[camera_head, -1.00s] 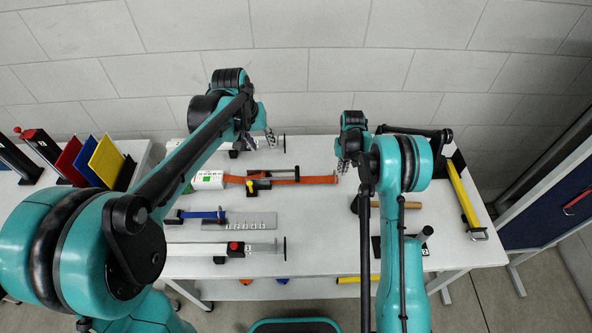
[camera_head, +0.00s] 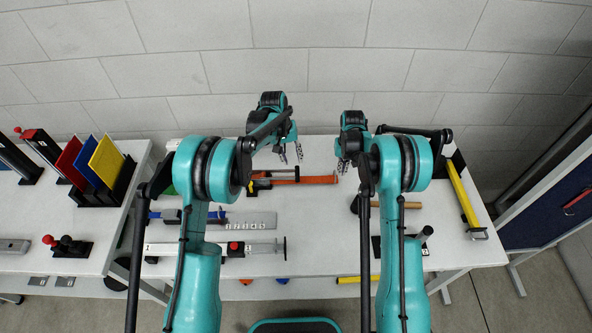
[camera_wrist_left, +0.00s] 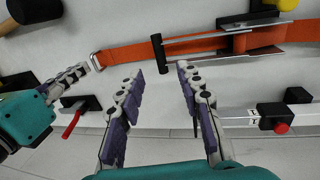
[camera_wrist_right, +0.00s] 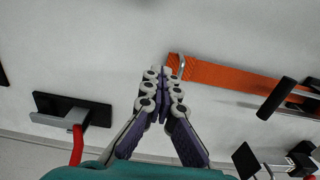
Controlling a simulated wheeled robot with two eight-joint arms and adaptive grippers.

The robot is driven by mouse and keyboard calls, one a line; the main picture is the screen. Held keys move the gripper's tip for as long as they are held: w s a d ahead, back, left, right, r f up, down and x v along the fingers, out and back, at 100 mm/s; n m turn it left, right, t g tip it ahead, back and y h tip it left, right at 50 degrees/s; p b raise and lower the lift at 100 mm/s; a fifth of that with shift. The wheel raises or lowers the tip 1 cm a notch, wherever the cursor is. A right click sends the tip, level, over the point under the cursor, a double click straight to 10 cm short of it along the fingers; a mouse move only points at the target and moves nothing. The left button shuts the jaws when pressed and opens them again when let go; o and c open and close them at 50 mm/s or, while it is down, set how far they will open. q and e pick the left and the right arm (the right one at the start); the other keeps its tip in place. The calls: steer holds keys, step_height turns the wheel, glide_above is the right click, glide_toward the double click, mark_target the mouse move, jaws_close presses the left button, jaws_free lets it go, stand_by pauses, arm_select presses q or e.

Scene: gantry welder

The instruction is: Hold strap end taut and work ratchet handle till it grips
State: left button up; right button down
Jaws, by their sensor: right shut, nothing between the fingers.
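The orange strap (camera_head: 320,180) lies flat along the table, with a metal piece at its free end (camera_wrist_right: 180,66). The ratchet (camera_head: 261,183) sits on the strap; its frame and black handle bar (camera_wrist_left: 158,53) show in the left wrist view. My left gripper (camera_head: 291,155) is open and empty, its fingertips just short of the handle bar in the left wrist view (camera_wrist_left: 156,73). My right gripper (camera_head: 343,165) is beside the strap's free end. Its fingers (camera_wrist_right: 162,75) are closed together with nothing between them, and the strap end lies just past the tips, apparently not held.
A red-handled clamp (camera_wrist_right: 75,140) stands near my right gripper. A wooden-handled hammer (camera_head: 405,205) and a yellow bar (camera_head: 462,195) lie to the right. A blue strap (camera_head: 205,214), a numbered plate (camera_head: 262,218) and a white rail (camera_head: 210,248) lie nearer.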

mark_target(297, 172)
arm_select(q)
steer(key=f, duration=0.2)
steer(key=d+f, duration=0.1)
steer(key=f, duration=0.5)
steer(key=shift+d, duration=0.25)
steer(key=shift+r, duration=0.1)
jaws_close()
